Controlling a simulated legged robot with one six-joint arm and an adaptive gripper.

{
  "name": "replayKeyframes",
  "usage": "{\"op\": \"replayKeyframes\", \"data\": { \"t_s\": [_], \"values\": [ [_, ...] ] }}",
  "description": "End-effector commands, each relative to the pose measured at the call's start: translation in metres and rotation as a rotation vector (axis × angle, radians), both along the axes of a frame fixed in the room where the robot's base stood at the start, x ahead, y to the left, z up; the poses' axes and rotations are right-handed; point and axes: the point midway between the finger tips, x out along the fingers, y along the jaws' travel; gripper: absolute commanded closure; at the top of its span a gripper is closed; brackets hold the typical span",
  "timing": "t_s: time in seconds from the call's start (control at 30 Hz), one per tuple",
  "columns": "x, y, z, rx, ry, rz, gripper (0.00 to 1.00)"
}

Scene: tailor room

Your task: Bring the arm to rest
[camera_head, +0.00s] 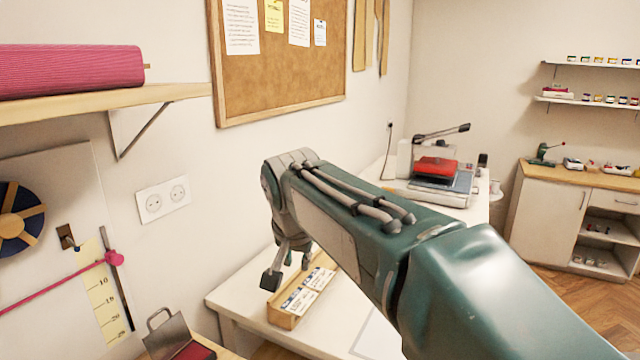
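My green arm reaches from the lower right corner up and left across the middle of the view. Its end bends downward over the left end of a white table (232,298). My gripper (288,272) hangs there with its fingers pointing down and spread apart. I see nothing between the fingers. An open wooden box (284,318) with white-and-blue cards lies on the table just behind and below the gripper. I cannot tell the exact height between them. The arm hides much of the table.
A shelf (100,103) with a pink roll (70,70) juts from the left wall.

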Motion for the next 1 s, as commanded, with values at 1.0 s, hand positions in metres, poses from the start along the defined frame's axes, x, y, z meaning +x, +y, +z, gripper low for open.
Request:
{"op": "replayKeyframes", "data": {
  "t_s": [1.0],
  "values": [
    [-0.218,-0.187,-0.093,-0.13,-0.047,0.189,0.74]
  ]
}}
